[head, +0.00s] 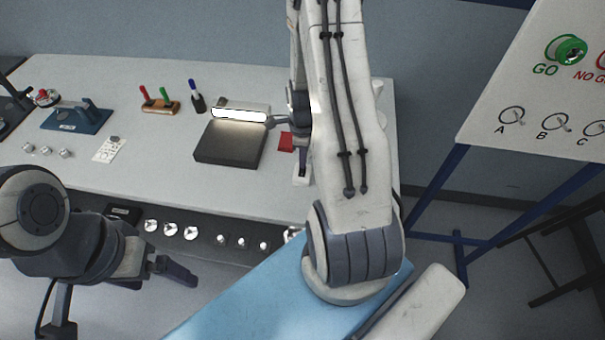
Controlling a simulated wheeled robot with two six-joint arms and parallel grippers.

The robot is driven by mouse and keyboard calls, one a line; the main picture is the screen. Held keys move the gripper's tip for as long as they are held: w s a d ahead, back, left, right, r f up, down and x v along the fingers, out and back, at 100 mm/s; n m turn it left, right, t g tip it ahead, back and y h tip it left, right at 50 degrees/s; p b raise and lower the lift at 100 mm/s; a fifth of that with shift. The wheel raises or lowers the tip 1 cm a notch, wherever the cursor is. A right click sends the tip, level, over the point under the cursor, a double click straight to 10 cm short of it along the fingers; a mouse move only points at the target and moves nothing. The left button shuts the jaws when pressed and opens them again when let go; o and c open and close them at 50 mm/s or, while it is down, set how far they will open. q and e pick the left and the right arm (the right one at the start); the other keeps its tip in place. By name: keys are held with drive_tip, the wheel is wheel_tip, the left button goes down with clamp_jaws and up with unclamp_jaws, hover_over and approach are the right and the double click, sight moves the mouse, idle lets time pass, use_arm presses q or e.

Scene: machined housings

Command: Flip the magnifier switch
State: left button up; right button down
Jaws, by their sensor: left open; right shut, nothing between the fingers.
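The magnifier appears to be the lamp unit (240,113) with a bright, lit white bar over a dark flat base (228,150) on the bench. I cannot make out its switch. My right gripper (271,122) is shut and empty, its dark fingers pointing left at the right end of the lit bar. I cannot tell whether they touch it. My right arm hides the area just right of it. My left gripper (176,268) is open and empty in front of the bench's front edge, well away from the lamp.
The grey bench (170,88) holds a red block (286,142), a stand with red and green handles (160,104), a dark pen holder (197,103), a blue fixture (77,118) and a white card (109,149). Round parts (170,229) line the front. A GO board (540,80) stands right.

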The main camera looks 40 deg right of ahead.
drive_tip(key=shift+f+b, duration=0.5)
drive_tip(key=shift+f, duration=0.25)
drive_tip(key=shift+r, duration=0.1)
wheel_tip(320, 180, up, 7)
drive_tip(key=p, duration=0.6)
idle(0.4)
idle(0.4)
